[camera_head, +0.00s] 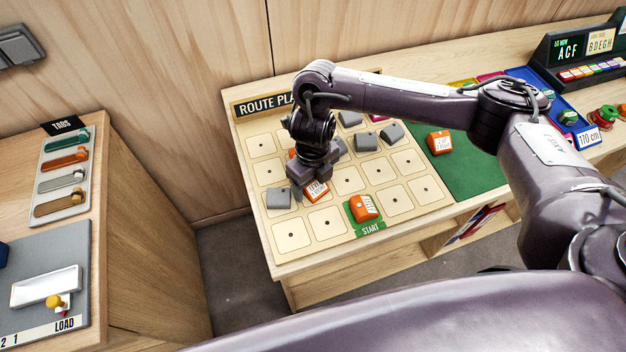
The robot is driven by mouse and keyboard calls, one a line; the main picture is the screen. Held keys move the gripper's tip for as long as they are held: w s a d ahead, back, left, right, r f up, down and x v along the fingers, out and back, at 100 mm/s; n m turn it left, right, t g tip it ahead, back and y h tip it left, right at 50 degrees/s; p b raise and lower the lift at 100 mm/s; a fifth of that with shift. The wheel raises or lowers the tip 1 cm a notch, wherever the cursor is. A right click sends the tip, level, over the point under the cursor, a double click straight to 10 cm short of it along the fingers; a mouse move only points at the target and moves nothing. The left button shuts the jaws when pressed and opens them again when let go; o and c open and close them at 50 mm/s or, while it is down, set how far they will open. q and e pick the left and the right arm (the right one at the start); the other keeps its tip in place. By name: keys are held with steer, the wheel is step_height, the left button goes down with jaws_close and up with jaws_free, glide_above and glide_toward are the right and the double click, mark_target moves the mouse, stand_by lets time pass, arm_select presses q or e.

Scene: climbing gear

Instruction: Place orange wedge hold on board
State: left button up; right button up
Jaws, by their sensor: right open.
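The route board (291,236) is a pale panel with a grid of square cells, each with a dot. My right gripper (311,186) points down over its left part, open. An orange hold with a white label (317,191) lies on the board right at the fingertips, partly covered by them; I cannot tell whether they touch it. Another orange hold (364,207) sits on the green START cell. A third orange hold (439,142) stands on the green mat right of the board. A sliver of orange shows behind my gripper. My left gripper is out of view.
Several grey holds lie on the board, one (278,198) close left of my gripper. The green mat (470,172) is mostly bare. A blue tray (547,100) and a dark card stand (580,52) are at the right.

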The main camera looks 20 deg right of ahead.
step_height(320, 180, up, 12)
steer(key=p, duration=0.1)
steer(key=shift+r, duration=0.2)
stand_by(0.3)
stand_by(0.5)
